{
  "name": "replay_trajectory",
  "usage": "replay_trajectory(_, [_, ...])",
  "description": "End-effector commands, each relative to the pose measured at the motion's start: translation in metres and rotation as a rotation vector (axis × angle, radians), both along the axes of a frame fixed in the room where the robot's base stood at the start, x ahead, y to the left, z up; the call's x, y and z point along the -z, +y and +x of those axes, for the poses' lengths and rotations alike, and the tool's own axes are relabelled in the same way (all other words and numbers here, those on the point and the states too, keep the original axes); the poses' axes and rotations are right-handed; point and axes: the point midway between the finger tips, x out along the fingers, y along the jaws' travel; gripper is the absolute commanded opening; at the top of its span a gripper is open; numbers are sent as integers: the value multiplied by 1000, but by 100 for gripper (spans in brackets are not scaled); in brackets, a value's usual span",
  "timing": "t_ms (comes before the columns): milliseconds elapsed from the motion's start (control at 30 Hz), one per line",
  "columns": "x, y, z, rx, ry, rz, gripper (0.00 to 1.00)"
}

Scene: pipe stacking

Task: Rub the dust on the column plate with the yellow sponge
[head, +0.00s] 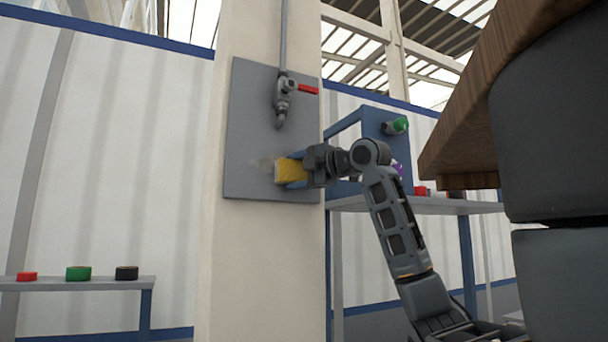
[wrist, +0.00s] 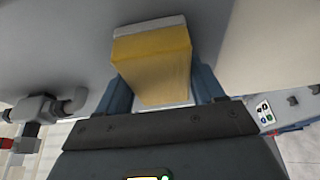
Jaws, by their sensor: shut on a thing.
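The yellow sponge (head: 286,170) is held by my gripper (head: 304,168) in front of the grey column plate (head: 250,110). In the wrist view the sponge (wrist: 152,62) sits between the two blue fingers of my gripper (wrist: 160,90), with its pale far face at or very close to the plate (wrist: 60,45). I cannot tell for sure whether it touches. A faint brownish dust smudge (head: 265,162) shows on the plate just left of the sponge. Any dust behind the sponge is hidden.
A tap with a red handle (head: 284,90) on a pipe is fixed to the plate above the sponge; it also shows at left in the wrist view (wrist: 40,108). A shelf (head: 80,284) with coloured pieces stands lower left. A blue-framed bench (head: 430,206) stands behind my arm.

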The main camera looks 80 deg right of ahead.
Motion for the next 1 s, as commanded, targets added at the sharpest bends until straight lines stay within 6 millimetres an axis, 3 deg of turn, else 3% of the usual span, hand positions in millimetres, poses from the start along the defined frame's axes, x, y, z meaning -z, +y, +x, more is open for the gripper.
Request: replay_trajectory(1000, [0, 34, 43, -2, 0, 0, 43])
